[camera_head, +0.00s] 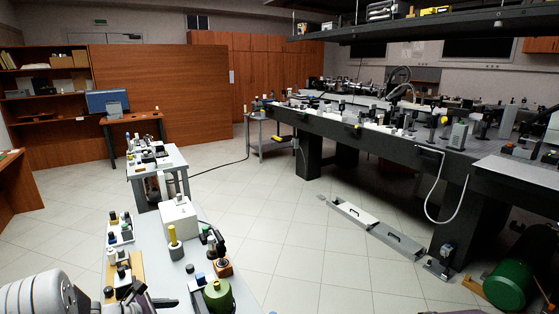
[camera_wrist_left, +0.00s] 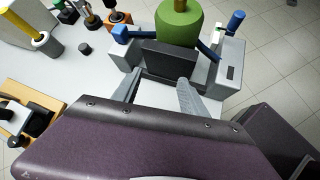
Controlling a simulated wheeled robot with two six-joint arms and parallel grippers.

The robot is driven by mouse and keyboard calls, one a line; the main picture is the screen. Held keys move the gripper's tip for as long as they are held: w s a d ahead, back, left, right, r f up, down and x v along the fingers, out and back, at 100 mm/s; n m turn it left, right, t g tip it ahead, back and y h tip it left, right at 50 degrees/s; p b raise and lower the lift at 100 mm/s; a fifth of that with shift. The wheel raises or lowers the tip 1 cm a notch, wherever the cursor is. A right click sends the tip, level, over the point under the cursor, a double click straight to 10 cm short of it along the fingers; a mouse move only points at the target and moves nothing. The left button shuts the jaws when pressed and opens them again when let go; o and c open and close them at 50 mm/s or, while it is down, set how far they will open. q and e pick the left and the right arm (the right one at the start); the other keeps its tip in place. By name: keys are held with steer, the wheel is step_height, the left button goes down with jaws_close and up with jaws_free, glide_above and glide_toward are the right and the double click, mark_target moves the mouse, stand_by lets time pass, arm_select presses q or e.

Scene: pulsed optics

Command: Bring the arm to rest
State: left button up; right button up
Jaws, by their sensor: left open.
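My left gripper (camera_head: 160,302) is at the bottom of the head view, over the near end of a light grey bench top (camera_head: 182,278). My left arm (camera_head: 40,296) comes in from the lower left corner. In the left wrist view the gripper (camera_wrist_left: 158,88) has its two grey fingers spread apart, with only pale surface between them. A dark block (camera_wrist_left: 170,60) between grey-white side pieces with blue knobs lies just beyond the fingertips. I cannot tell whether the fingers touch it. My right gripper is in neither view.
A green round body (camera_wrist_left: 178,24) stands behind the dark block. A white box (camera_head: 179,216), a yellow-topped post (camera_head: 174,242) and a wooden board (camera_head: 128,272) with small parts crowd the bench.

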arm_select(q)
steer(key=s+d+f+m+g+y, duration=0.1)
steer(key=s+d+m+g+y, duration=0.3)
steer(key=s+m, duration=0.7)
steer(key=s+d+m+g+y, duration=0.15)
steer(key=s+d+m, duration=0.45)
steer(key=m, duration=0.9)
steer(key=s+d+f+n+g+b, duration=0.1)
steer(key=s+f+b, duration=0.2)
steer(key=f+b, duration=0.75)
step_height(320, 180, up, 32)
steer(key=p, duration=3.2)
